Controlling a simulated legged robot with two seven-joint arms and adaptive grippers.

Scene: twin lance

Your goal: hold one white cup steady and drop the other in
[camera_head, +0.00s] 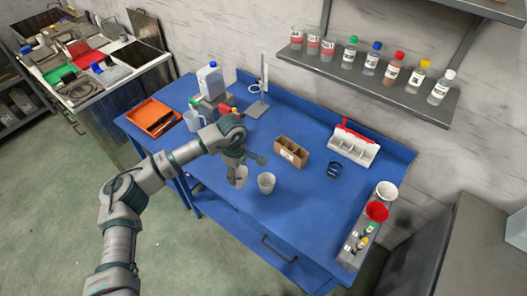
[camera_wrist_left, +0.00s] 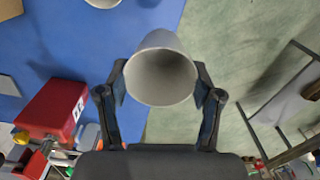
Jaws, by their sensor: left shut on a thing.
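My left gripper (camera_head: 238,176) is shut on a white cup (camera_head: 242,174) near the front edge of the blue table. In the left wrist view the held cup (camera_wrist_left: 161,72) sits between the two fingers (camera_wrist_left: 160,95), its open mouth facing the camera. The other white cup (camera_head: 266,182) stands upright on the table just to the right of the held one, apart from it in the head view. Its rim also shows at the top of the left wrist view (camera_wrist_left: 102,3). My right gripper is in neither view.
A cardboard divided box (camera_head: 291,152) stands behind the cups. A white rack with red (camera_head: 352,145), a dark blue item (camera_head: 335,170) and a grey tray of small bottles (camera_head: 358,243) are to the right. An orange tray (camera_head: 151,116) and a jug (camera_head: 193,121) are at left.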

